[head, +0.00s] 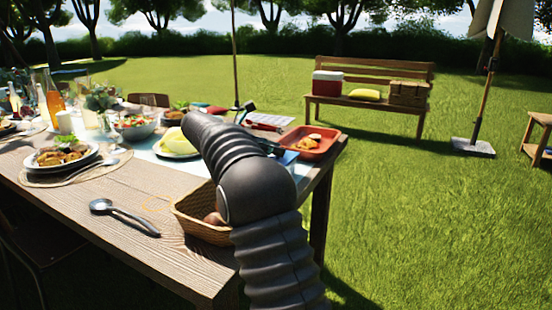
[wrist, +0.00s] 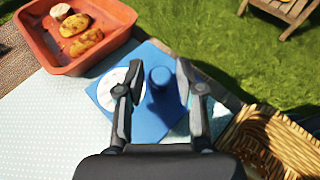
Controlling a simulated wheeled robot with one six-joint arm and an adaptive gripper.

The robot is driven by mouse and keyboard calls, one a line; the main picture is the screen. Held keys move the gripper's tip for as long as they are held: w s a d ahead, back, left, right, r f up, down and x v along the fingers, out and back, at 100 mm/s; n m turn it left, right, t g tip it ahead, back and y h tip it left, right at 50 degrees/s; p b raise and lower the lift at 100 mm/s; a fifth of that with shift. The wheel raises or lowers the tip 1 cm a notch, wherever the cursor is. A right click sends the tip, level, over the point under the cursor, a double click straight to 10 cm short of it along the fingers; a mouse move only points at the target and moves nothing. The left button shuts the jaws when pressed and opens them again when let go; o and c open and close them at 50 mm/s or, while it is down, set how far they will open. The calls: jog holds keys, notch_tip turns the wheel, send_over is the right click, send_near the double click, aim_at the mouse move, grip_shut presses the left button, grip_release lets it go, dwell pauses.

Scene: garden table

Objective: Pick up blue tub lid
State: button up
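The blue tub lid (wrist: 150,57) lies on the table beyond my gripper in the wrist view. It is a flat blue square with a raised blue knob (wrist: 162,84) and a round white patch at its left. In the head view, a blue piece of it shows (head: 288,158) behind my arm. My gripper (wrist: 159,70) is open, with one finger on each side of the knob in the picture. I cannot tell whether the fingers touch it. My gripper is mostly hidden by my arm in the head view.
An orange-red tray (wrist: 97,55) with food stands left of the lid. A wicker basket (wrist: 275,140) stands at the right, near the table edge. A pale dotted cloth (wrist: 45,115) lies on the table. A spoon (head: 125,214) and plates lie farther left in the head view.

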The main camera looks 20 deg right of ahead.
grip_shut()
jog(key=shift+r, duration=0.15)
